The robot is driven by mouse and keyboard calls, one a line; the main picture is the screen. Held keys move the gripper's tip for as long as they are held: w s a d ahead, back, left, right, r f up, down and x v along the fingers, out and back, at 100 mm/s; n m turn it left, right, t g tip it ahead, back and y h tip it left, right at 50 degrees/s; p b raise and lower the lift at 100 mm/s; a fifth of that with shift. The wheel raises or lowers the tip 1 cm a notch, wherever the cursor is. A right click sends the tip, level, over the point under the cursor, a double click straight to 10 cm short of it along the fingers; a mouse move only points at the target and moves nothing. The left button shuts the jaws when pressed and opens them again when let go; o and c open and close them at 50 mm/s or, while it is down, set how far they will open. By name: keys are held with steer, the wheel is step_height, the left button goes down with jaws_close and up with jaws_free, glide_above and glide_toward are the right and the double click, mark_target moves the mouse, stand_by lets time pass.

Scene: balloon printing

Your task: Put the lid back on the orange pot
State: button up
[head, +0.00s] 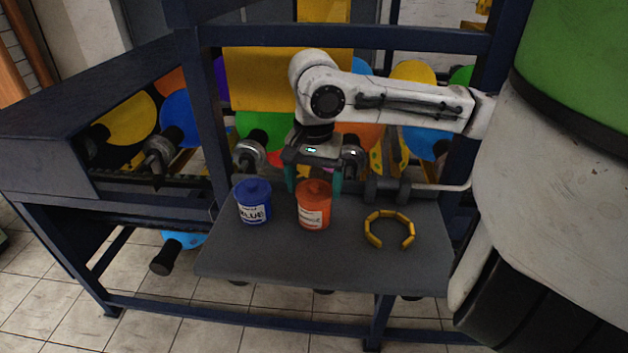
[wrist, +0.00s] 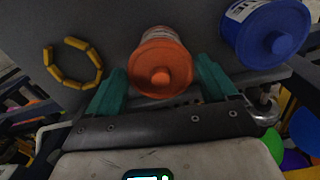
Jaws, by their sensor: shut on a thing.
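The orange pot (head: 313,213) stands upright on the grey shelf, with its label facing the head camera. Its orange lid (wrist: 160,72), with a round knob, is at the pot's mouth; I cannot tell whether it is fully seated or slightly above the rim. My gripper (head: 314,182) is over the pot, its teal fingers on either side of the lid. In the wrist view the gripper (wrist: 162,86) is shut on the lid, which hides most of the pot. The label of the pot (wrist: 160,33) shows beyond the lid.
A lidded blue pot (head: 252,204) stands left of the orange pot, close to my finger. A yellow segmented open ring (head: 376,241) lies to the right. The shelf front (head: 315,265) is clear. Coloured discs and a dark blue frame (head: 205,110) stand behind.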

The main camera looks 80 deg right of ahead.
stand_by(0.4)
steer(key=o, duration=0.8)
steer(key=shift+r+p, duration=3.55)
steer(key=shift+p, duration=0.05)
steer(key=shift+c, duration=0.6)
jaws_close()
steer(key=shift+f+b, duration=2.15)
steer(key=shift+f, duration=0.95)
